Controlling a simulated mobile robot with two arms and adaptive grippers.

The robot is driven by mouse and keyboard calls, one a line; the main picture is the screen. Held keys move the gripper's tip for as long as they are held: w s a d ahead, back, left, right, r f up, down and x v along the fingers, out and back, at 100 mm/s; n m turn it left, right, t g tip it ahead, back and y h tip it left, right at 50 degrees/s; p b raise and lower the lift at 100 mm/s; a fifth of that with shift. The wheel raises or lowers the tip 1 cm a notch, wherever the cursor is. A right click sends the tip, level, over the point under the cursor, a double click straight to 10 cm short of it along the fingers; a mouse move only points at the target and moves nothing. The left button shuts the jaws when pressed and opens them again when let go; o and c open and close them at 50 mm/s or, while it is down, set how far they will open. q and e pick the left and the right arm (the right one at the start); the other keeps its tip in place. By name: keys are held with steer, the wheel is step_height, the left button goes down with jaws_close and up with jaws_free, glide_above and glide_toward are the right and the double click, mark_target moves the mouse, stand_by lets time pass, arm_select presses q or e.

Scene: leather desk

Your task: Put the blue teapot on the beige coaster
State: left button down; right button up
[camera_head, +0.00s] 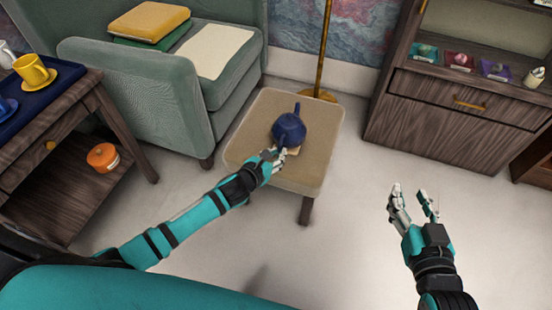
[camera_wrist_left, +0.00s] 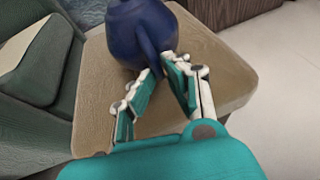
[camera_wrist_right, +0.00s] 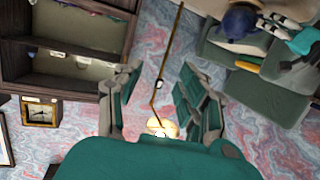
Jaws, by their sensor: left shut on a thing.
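The blue teapot (camera_head: 289,130) is over the beige stool top, and its dark blue body also fills the top of the left wrist view (camera_wrist_left: 140,35). It shows at the top of the right wrist view (camera_wrist_right: 238,22). A small beige coaster (camera_head: 293,151) peeks out below the teapot's front edge; I cannot tell whether the teapot touches it. My left gripper (camera_head: 277,154) is shut on the teapot at its near side, where a narrow blue part runs between the fingers (camera_wrist_left: 160,70). My right gripper (camera_head: 413,190) is open and empty over the floor.
The beige stool (camera_head: 250,130) stands beside a green armchair (camera_head: 140,85). A gold lamp stand (camera_head: 322,60) rises behind it. A wooden cabinet (camera_head: 410,130) is at right, and a side table with a blue tray (camera_head: 60,80) is at left.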

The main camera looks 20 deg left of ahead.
arm_select(q)
steer(key=shift+f, duration=0.3)
arm_select(e)
steer(key=shift+w+a+r+t, duration=0.15)
steer(key=shift+r+t, duration=0.25)
steer(key=shift+r, duration=0.2)
steer(key=shift+w+a+r+t, duration=0.1)
steer(key=shift+w+r+t, duration=0.05)
steer(key=shift+r+t, duration=0.35)
arm_select(q)
steer(key=c, duration=1.8)
jaws_free()
steer(key=shift+f, duration=0.2)
steer(key=o, duration=0.5)
steer(key=shift+c, duration=0.2)
arm_select(e)
steer(key=shift+r, duration=0.15)
arm_select(q)
steer(key=shift+r, duration=0.15)
